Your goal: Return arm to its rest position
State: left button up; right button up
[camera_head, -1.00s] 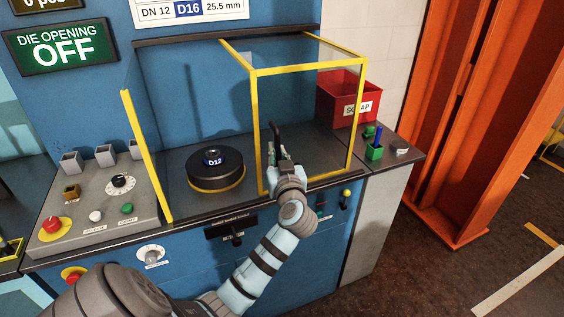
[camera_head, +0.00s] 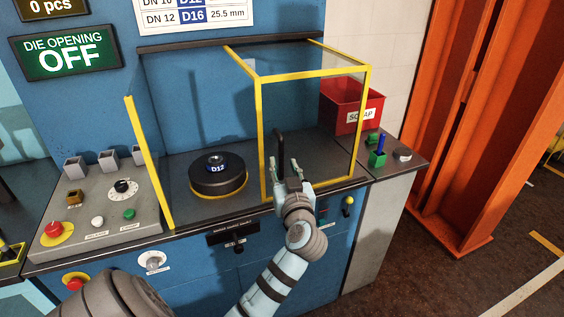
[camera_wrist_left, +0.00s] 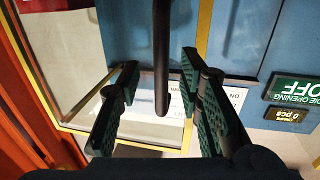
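My left gripper (camera_head: 289,172) is in front of the yellow-framed clear guard (camera_head: 260,125). Its fingers are spread apart with nothing gripped; the left wrist view also shows the open fingers (camera_wrist_left: 160,85). The black upright handle (camera_head: 280,146) of the guard stands just beyond the fingertips. In the left wrist view the handle (camera_wrist_left: 161,50) appears between the fingers, with a gap on each side. My left arm reaches up from the bottom of the head view. My right gripper is not in view.
A black die marked D12 (camera_head: 217,178) sits left of the guard's front panel. A control panel (camera_head: 105,215) with buttons and a dial is at left. A red scrap bin (camera_head: 343,105) and a green block (camera_head: 377,160) stand at right. An orange steel frame (camera_head: 450,150) stands farther right.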

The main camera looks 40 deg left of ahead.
pick_arm(q)
jog(key=v, duration=0.4)
jog(key=shift+d+r, duration=0.1)
